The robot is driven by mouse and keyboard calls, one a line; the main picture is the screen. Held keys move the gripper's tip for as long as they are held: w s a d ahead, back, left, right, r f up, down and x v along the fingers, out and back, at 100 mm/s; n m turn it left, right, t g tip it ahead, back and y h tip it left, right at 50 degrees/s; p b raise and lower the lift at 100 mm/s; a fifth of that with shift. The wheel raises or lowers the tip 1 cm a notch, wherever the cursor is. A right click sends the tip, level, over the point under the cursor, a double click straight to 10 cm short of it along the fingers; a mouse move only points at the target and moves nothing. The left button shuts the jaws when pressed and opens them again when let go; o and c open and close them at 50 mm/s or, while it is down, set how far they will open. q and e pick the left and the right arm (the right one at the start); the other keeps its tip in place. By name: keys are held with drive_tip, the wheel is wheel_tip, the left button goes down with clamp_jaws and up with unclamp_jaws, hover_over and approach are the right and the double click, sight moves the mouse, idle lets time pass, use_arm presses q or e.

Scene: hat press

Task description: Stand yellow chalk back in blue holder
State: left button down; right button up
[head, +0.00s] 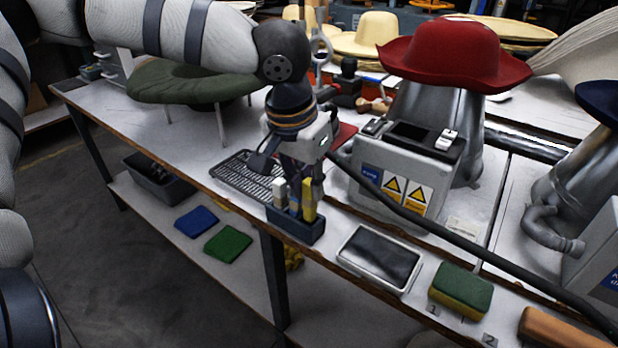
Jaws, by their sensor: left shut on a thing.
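The blue holder (290,228) is a small dark-blue box at the front edge of the workbench, below my left gripper. My left gripper (304,196) points down over it and is shut on the yellow chalk (309,213). The chalk is upright at the right part of the holder, its lower end at or inside the holder's opening; I cannot tell whether it rests on the bottom. A cream-coloured stick (279,190) stands upright at the holder's left. The fingers hide part of the chalk and the opening. My right gripper is not in view.
A wire rack (240,172) lies left of the holder. A dark pad in a white tray (378,257) and a green-yellow sponge (461,288) lie to its right. A grey press with a red hat (455,52) and a black hose (440,232) stand behind.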

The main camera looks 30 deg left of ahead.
use_arm(q)
drive_tip(key=shift+s+x, duration=0.2)
drive_tip(key=shift+x, duration=0.65)
drive_tip(key=shift+f, duration=0.1)
drive_tip(key=c, duration=1.4)
unclamp_jaws()
drive_tip(key=shift+c, duration=0.2)
drive_tip(key=shift+v, duration=1.15)
drive_tip(key=v, duration=0.5)
drive_tip(key=shift+w, duration=0.3)
